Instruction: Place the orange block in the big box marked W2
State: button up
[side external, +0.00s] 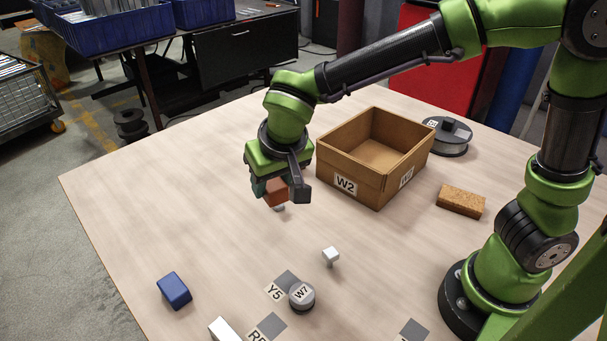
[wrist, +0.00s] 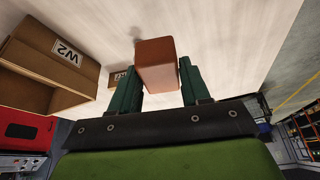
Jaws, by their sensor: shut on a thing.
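My gripper (side external: 278,190) is shut on the orange block (side external: 275,193), left of the big box. In the wrist view the block (wrist: 156,62) sits between the two green fingers of my gripper (wrist: 157,85). The big brown cardboard box (side external: 346,187) marked W2 stands open and looks empty at the back middle of the table. It also shows at the left of the wrist view (wrist: 50,62). The block is outside the box and appears to be held above the table.
A cork-coloured block (side external: 461,201) and a grey spool (side external: 448,136) are right of the box. A blue block (side external: 174,290), a white cube (side external: 331,256), a white block (side external: 224,330) and a round W7 piece (side external: 302,295) lie in front. The table's left part is clear.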

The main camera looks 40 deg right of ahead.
jog(key=w+d+m+g+h, duration=0.2)
jog(key=d+m, duration=0.9)
jog(key=d, duration=2.1)
jog(key=shift+g+h, duration=0.3)
jog(key=shift+h, duration=0.1)
jog(key=f, duration=1)
jog(key=shift+s+a+f, duration=0.2)
jog(key=shift+s+f, duration=0.05)
jog(key=shift+f, duration=2.25)
jog(key=shift+f, duration=0.1)
jog(key=o, duration=1.2)
jog(key=shift+c, duration=0.2)
